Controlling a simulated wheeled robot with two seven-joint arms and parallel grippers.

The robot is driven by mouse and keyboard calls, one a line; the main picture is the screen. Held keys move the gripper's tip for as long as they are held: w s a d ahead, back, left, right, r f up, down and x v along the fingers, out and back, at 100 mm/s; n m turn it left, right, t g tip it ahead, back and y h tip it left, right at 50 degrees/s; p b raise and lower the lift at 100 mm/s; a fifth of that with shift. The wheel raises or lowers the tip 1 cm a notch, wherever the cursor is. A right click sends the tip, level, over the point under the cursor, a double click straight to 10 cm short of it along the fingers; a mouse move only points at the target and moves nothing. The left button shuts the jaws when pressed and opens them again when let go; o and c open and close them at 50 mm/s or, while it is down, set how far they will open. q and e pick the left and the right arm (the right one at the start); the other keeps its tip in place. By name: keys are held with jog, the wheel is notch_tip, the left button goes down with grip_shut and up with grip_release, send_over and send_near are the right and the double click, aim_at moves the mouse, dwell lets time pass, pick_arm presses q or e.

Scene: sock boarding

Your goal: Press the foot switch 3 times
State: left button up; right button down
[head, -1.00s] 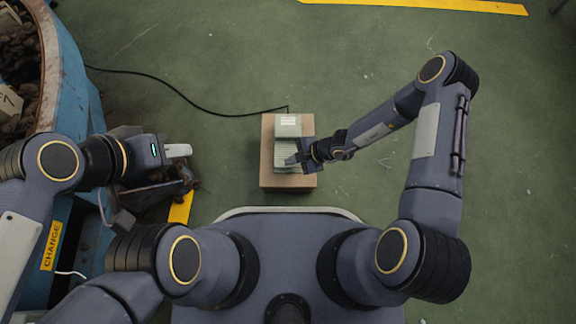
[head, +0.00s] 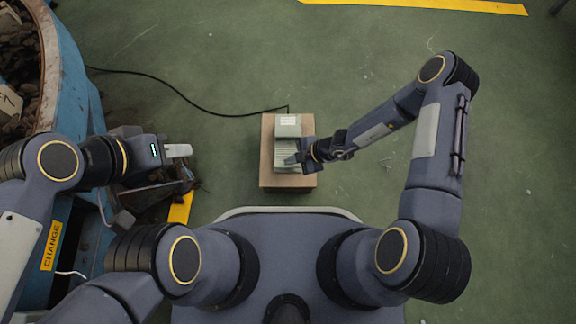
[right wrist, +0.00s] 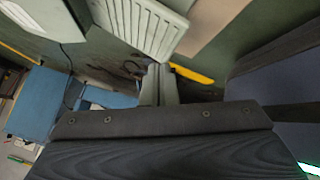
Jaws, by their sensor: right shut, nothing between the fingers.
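The foot switch (head: 287,126) is pale grey-green with a white label at its back end and a ribbed pedal. It sits on a brown box-like block on the floor. My right gripper (head: 291,159) is over the pedal's right side, shut and empty; I cannot tell whether it touches the pedal. In the right wrist view the ribbed pedal (right wrist: 145,22) shows at the top, beyond the shut fingers (right wrist: 158,80). My left gripper (head: 178,151) is far to the left, away from the switch; its finger gap is not clear.
The brown block (head: 267,165) stands on green floor. A black cable (head: 180,92) runs from the switch to the left. A blue rusty-rimmed container (head: 70,75) stands at the left. Floor to the right is free, with a yellow line (head: 430,5) at the back.

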aim_at(289, 167)
jog(key=shift+f, duration=0.15)
jog(key=shift+s+f, duration=0.1)
jog(key=shift+f, duration=0.2)
jog(key=shift+s+f+b, duration=0.25)
jog(key=shift+f+b, duration=0.7)
jog(key=shift+f, duration=0.3)
dwell(1.6)
dwell(0.5)
jog(key=shift+w+r+p, duration=0.2)
jog(key=shift+r+p, duration=0.5)
jog(key=shift+r, duration=0.15)
jog(key=shift+w+r+p, duration=0.15)
jog(key=shift+r+p, duration=0.5)
jog(key=shift+r, duration=0.2)
jog(key=r+p, duration=0.2)
jog(key=r, duration=0.1)
jog(key=r+p, duration=0.2)
jog(key=shift+w, duration=0.4)
